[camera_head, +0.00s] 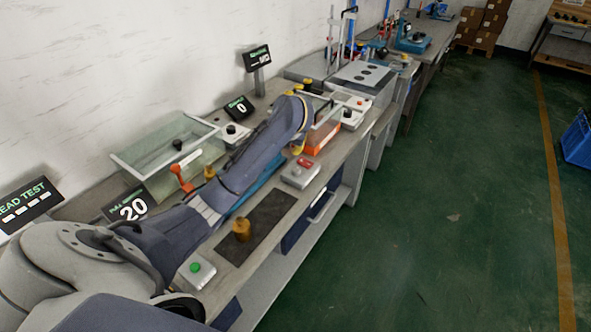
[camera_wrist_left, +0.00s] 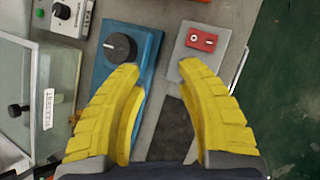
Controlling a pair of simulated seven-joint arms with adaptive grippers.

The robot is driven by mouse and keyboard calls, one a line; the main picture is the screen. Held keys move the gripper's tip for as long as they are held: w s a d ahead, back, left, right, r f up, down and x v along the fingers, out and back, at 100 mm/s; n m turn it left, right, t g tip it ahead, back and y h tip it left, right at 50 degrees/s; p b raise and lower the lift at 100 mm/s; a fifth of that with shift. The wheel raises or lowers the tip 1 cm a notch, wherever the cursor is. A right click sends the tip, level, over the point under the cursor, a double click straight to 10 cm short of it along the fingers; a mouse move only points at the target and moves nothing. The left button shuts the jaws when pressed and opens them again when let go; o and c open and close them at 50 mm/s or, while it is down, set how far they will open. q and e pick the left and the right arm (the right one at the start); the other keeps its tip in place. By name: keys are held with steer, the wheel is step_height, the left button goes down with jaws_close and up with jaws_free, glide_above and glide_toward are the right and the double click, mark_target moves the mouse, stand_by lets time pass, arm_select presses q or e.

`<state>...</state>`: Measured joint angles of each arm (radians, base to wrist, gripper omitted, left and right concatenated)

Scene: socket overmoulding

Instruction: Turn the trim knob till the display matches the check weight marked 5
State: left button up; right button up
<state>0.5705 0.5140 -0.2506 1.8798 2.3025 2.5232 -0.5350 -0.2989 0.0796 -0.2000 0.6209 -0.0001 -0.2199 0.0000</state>
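A black trim knob (camera_wrist_left: 119,47) with a white mark stands on a blue base (camera_wrist_left: 128,62) in the left wrist view; my arm hides the knob in the head view. My left gripper (camera_wrist_left: 157,68) is open and empty, its yellow fingers apart. Its left fingertip is just below the knob, and the gap lies between the blue base and a grey switch box. In the head view a display (camera_head: 132,208) reads 20 and a smaller one (camera_head: 240,107) reads 0. A brass weight (camera_head: 241,229) stands on a dark mat; its marking is not legible. My right gripper is out of view.
A grey box with a red switch (camera_head: 300,172) sits at the bench's front edge, also in the left wrist view (camera_wrist_left: 202,40). A glass-walled case (camera_head: 170,150) stands behind my arm. A green-button box (camera_head: 196,268) is near the front. Another brass piece (camera_head: 209,172) stands beside the arm.

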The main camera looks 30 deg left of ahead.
mark_target(296, 169)
arm_select(q)
steer(key=s+d+r+h, duration=0.4)
steer(key=shift+m+g, duration=0.3)
steer(key=shift+g, duration=0.1)
steer(key=x, duration=1.1)
steer(key=a+x, duration=0.1)
steer(key=x, duration=0.4)
steer(key=shift+w+f, duration=0.15)
steer(key=shift+f, duration=0.2)
steer(key=shift+c, duration=0.5)
jaws_close()
